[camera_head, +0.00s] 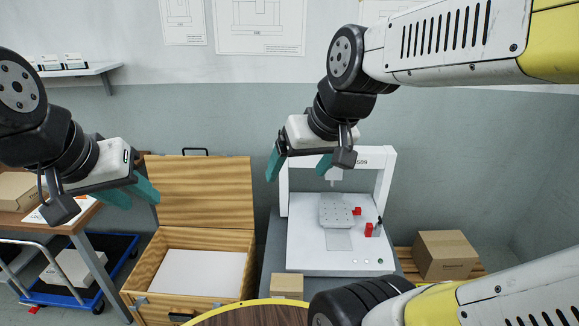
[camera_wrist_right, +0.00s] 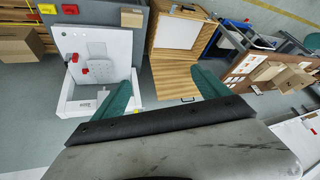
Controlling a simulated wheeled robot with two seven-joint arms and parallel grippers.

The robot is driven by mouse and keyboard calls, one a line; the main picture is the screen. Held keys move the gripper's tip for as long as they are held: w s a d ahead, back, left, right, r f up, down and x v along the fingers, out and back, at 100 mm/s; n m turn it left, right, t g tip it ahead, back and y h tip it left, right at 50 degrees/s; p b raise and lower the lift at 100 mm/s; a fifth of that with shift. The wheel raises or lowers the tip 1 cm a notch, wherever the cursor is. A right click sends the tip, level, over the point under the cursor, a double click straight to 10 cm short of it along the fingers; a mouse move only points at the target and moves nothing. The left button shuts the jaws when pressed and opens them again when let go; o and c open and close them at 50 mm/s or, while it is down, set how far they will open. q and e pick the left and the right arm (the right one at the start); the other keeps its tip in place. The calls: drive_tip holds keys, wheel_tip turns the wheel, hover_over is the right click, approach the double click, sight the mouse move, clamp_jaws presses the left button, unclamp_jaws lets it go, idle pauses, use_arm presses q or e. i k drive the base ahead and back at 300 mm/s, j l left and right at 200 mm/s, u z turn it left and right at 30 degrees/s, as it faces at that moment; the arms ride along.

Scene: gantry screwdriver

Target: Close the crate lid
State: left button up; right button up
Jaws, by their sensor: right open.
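The wooden crate (camera_head: 243,281) stands on the floor at lower left of the head view, with a white panel inside. Its lid (camera_head: 205,190) is open, upright at the crate's back, with a dark handle (camera_head: 195,152) on its top edge. My left gripper (camera_head: 138,200) is up and left of the lid, its teal fingers apart and empty. My right gripper (camera_head: 298,168) is right of the lid's upper part, open and empty. In the right wrist view, the lid (camera_wrist_right: 175,78) shows beyond the gap between the open fingers (camera_wrist_right: 163,72), and the crate (camera_wrist_right: 154,32) farther up.
A white gantry machine (camera_head: 390,185) with red parts stands right of the crate. A small cardboard box (camera_head: 287,286) is in front of it, and a larger one (camera_head: 445,255) sits at right. A blue cart (camera_head: 120,258) and a table are at left. A round table edge (camera_head: 255,306) is nearest.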

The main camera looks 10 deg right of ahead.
sight(197, 191)
drive_tip(key=i+j+z, duration=0.5)
drive_tip(key=j+z, duration=0.25)
drive_tip(key=j, duration=0.15)
drive_tip(key=i+j+z, duration=0.25)
drive_tip(key=j, duration=0.15)
drive_tip(key=k+l, duration=0.05)
